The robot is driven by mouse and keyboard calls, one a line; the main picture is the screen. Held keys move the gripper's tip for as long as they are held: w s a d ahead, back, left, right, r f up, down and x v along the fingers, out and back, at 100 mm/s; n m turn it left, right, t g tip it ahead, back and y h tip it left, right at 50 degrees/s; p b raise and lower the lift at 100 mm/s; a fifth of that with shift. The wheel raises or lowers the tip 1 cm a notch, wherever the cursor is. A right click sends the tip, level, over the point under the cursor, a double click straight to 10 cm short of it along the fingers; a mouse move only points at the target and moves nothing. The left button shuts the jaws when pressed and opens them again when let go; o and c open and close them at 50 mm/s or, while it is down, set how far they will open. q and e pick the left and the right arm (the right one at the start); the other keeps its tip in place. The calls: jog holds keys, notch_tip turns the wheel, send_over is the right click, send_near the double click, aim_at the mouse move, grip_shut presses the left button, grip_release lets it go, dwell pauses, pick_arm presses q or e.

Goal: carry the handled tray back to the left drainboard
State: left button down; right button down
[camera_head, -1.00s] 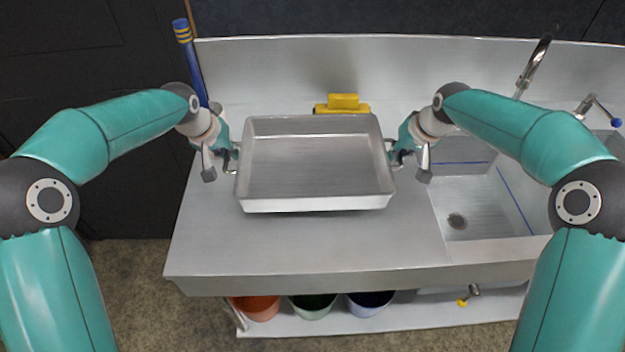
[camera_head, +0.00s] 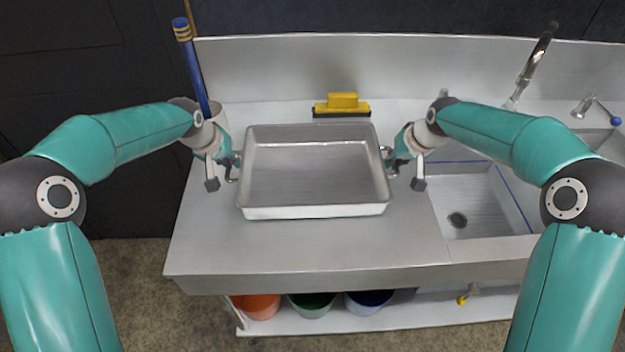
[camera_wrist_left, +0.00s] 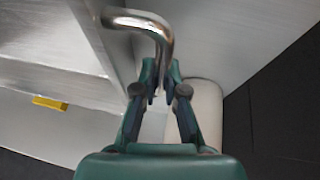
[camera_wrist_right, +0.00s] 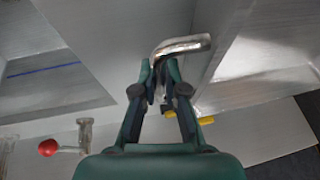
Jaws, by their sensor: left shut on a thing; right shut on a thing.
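The handled tray (camera_head: 315,211) is a shallow, empty metal pan over the left drainboard (camera_head: 300,255), left of the sink. It looks level; whether it touches the drainboard or hangs just above it, I cannot tell. My left gripper (camera_head: 234,168) is shut on the tray's left handle, a bent metal bar that shows in the left wrist view (camera_wrist_left: 150,24). My right gripper (camera_head: 390,163) is shut on the right handle, which shows in the right wrist view (camera_wrist_right: 185,45). The fingertips partly hide behind the handles.
A yellow-and-black squeegee-like tool (camera_head: 342,104) lies behind the tray. A blue-handled tool (camera_head: 190,65) stands at the back left. The sink basin (camera_head: 480,205) and a faucet (camera_head: 530,70) are to the right. Several coloured buckets (camera_head: 312,304) sit on the lower shelf.

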pick_arm(q)
jog(key=shift+a+f, duration=0.2)
jog(key=shift+f, duration=0.15)
pick_arm(e)
jog(key=shift+d+f, duration=0.2)
jog(key=shift+f, duration=0.2)
pick_arm(q)
jog(key=c, duration=1.3)
grip_release()
jog(key=shift+f, duration=0.1)
pick_arm(e)
jog(key=c, duration=1.3)
grip_release()
jog(key=shift+f, duration=0.1)
pick_arm(q)
jog(key=shift+o, duration=0.4)
jog(key=shift+d, duration=0.1)
pick_arm(e)
jog(key=shift+o, duration=0.4)
jog(key=shift+a, duration=0.1)
jog(key=shift+s+r, duration=0.25)
jog(key=shift+r, duration=0.35)
pick_arm(q)
jog(key=v, duration=1.2)
pick_arm(e)
jog(key=v, duration=1)
jog(key=shift+r, duration=0.3)
